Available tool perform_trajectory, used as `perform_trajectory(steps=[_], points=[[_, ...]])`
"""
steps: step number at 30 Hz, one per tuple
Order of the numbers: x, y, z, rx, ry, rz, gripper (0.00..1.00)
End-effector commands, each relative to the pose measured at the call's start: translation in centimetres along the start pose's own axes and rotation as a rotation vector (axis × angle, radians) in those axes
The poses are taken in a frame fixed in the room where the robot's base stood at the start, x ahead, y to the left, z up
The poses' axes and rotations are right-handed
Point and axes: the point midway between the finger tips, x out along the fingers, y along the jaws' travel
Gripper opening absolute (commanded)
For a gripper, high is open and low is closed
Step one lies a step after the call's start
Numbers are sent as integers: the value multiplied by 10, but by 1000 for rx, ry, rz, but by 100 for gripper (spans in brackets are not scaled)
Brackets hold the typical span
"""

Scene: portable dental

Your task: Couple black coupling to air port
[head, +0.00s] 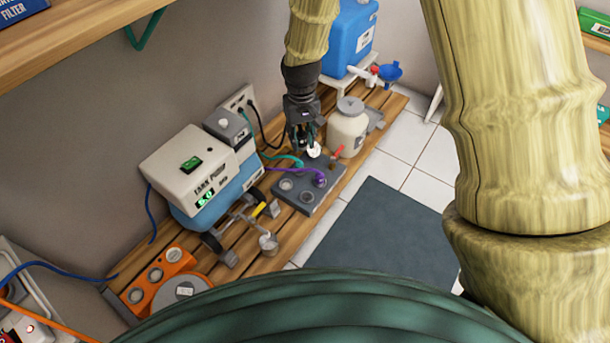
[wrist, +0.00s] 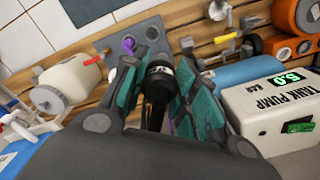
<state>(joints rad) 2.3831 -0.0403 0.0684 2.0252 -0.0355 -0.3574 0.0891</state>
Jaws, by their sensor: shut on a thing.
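My gripper (head: 304,142) points down over the back of the bench. In the wrist view my gripper (wrist: 157,62) has teal-padded fingers closed on the black coupling (wrist: 158,84), which has small pale lettering and a dark lower part running between the fingers. The grey port block (head: 295,203) lies on the bench just in front of the gripper. It also shows behind the fingertips in the wrist view (wrist: 107,47). A purple hose end (head: 320,180) and a teal hose end (head: 298,162) sit at the block. I cannot tell which port is the air port; the fingers hide part of the block.
The tank pump (head: 185,165), reading 5.0, stands left of the block. A cream jar (head: 347,128) with a red spout stands right of it. A blue tank (head: 349,35) is at the back.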

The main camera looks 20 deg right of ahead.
Motion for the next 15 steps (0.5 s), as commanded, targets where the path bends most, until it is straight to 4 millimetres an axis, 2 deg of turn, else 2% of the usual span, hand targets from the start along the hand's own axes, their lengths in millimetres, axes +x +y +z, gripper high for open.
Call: perform_trajectory(steps=[1, 15], points=[[15, 4, -3, 2, -5, -1, 4], [145, 16, -20, -23, -5, -3, 4]])
